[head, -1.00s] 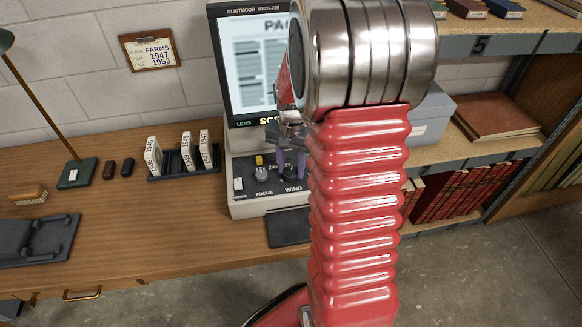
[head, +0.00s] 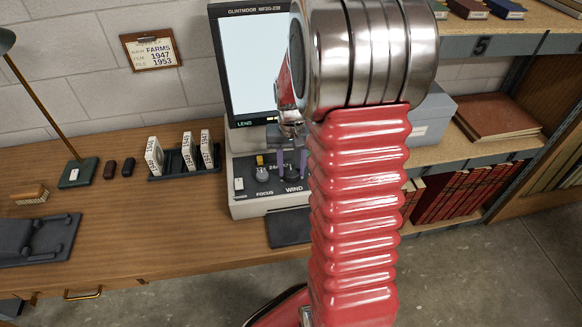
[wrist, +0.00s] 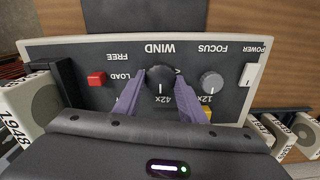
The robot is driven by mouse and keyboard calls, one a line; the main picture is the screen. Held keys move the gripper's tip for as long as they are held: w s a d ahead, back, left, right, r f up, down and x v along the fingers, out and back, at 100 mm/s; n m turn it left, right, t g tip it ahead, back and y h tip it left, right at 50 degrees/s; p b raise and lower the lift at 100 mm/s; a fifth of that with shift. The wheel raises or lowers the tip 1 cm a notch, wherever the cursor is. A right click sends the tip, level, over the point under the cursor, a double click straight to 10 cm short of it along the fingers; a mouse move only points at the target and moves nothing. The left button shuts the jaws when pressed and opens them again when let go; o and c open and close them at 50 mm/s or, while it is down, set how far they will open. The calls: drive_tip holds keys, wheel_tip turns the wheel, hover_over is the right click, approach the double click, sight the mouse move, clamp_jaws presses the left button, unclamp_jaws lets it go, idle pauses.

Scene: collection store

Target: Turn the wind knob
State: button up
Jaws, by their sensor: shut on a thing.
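The black wind knob (wrist: 160,77) sits on the dark control panel below the reader screen, under the upside-down WIND label in the wrist view. My gripper (wrist: 160,92) has its two purple fingers on either side of the knob, shut on it. In the head view my gripper (head: 291,163) reaches down in front of the panel, just above the WIND label, and the knob is hard to make out. The reader screen (head: 262,72) is a blank pale blue, partly hidden by my arm.
The focus knob (wrist: 211,82), the power switch (wrist: 250,74) and the red load button (wrist: 96,79) are close by. A rack of labelled film boxes (head: 187,148) stands left of the reader (head: 236,205). A clipboard (head: 150,50) hangs on the wall.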

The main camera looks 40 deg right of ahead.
sight(291, 170)
drive_tip(key=o, duration=0.7)
drive_tip(key=shift+w+r, duration=0.1)
drive_tip(key=shift+w, duration=0.15)
drive_tip(key=o, duration=0.4)
drive_tip(key=shift+s, duration=0.15)
drive_tip(key=shift+c, duration=0.2)
wheel_tip(291, 170, up, 14)
drive_tip(key=shift+f, duration=0.2)
